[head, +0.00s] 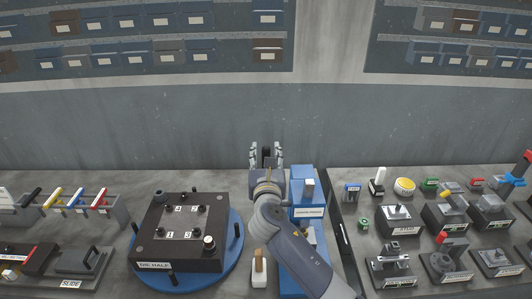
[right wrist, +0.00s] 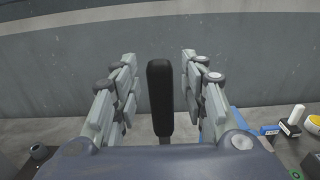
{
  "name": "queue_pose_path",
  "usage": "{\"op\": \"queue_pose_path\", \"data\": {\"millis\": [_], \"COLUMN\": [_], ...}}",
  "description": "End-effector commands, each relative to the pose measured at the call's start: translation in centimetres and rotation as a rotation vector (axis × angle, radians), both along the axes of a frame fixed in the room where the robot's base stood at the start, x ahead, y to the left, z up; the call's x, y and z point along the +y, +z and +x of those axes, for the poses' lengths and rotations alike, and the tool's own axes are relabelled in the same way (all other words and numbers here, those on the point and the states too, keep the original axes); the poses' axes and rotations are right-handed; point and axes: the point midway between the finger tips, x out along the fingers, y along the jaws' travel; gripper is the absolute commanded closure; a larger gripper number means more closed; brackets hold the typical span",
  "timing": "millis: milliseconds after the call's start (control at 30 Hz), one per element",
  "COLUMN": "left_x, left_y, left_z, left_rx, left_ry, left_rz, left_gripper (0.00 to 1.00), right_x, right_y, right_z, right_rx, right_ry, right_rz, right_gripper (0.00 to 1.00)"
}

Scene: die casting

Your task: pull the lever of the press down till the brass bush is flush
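The blue press (head: 306,197) stands at the back of the bench, just right of my right forearm, which covers part of it. The black grip of its lever (right wrist: 160,98) stands upright between the fingers of my right gripper (right wrist: 158,75) in the right wrist view. A gap shows on both sides of the grip, so the fingers are open around it and apart from it. In the head view my right gripper (head: 266,150) points up and away, left of the press. I cannot make out the brass bush; my arm hides part of the press. My left gripper is not in view.
A die half (head: 181,257) sits on a blue round turntable (head: 234,257) to the left. A small white block with a tan top (head: 259,268) is beside my forearm. A dark tray (head: 345,240) with several knobs and fixtures fills the right. A grey wall stands behind.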

Motion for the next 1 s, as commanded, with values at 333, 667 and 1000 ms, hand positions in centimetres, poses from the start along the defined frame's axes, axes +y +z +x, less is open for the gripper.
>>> {"op": "queue_pose_path", "data": {"millis": [333,667,1000], "left_x": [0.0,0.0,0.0], "left_y": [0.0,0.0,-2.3], "left_z": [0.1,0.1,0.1], "left_rx": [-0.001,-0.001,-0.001], "left_ry": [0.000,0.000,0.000], "left_rz": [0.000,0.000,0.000], "left_gripper": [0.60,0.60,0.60], "right_x": [0.0,0.0,-0.1], "right_y": [0.0,0.0,-0.6], "right_z": [0.2,0.2,-1.0], "right_rx": [0.000,0.000,-0.062], "right_ry": [0.000,0.000,0.000], "right_rz": [0.001,0.001,0.000], "right_gripper": [0.67,1.00,1.00]}}
